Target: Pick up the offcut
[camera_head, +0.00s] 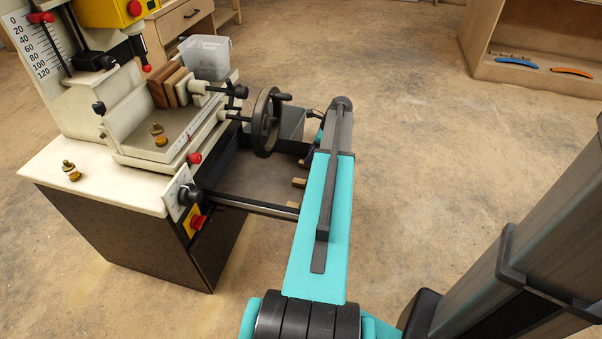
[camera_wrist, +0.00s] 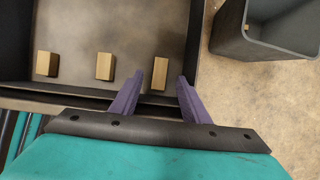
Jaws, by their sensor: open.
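Three small wooden offcuts lie in a dark tray (camera_wrist: 110,20) in the wrist view: a left one (camera_wrist: 47,64), a middle one (camera_wrist: 106,66) and a right one (camera_wrist: 160,73). My gripper (camera_wrist: 159,78) is open, with purple fingers pointing into the tray. In the picture the right offcut shows between the fingertips; whether the fingers are down at its height I cannot tell. In the head view, offcuts (camera_head: 299,182) show in the tray below the machine, and my arm hides most of my gripper.
A grey bin (camera_wrist: 228,45) with a piece of wood (camera_wrist: 309,28) inside stands right of the tray. The tray's near wall lies close to the fingers. The machine's handwheel (camera_head: 267,122) and a horizontal bar (camera_head: 250,206) are close to my arm. The floor at right is open.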

